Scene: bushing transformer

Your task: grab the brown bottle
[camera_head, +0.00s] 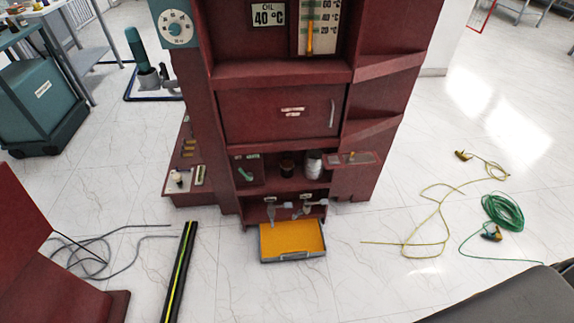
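A small dark brown bottle (287,169) stands upright on an open shelf in the dark red cabinet (275,115), near the middle of the view. A pale grey-white ribbed cylinder (313,164) stands just to its right on the same shelf. A small panel with a green handle (245,173) is to its left. The bottle is small in the view and its label cannot be read. Neither of my grippers shows, and nothing visible touches the bottle.
Grey tap-like fittings (297,209) sit below the shelf, above a tray with a yellow-orange inside (292,241). A side ledge (352,159) sticks out right of the shelf. A yellow cable (437,205) and a green coil (502,212) lie on the floor at right.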

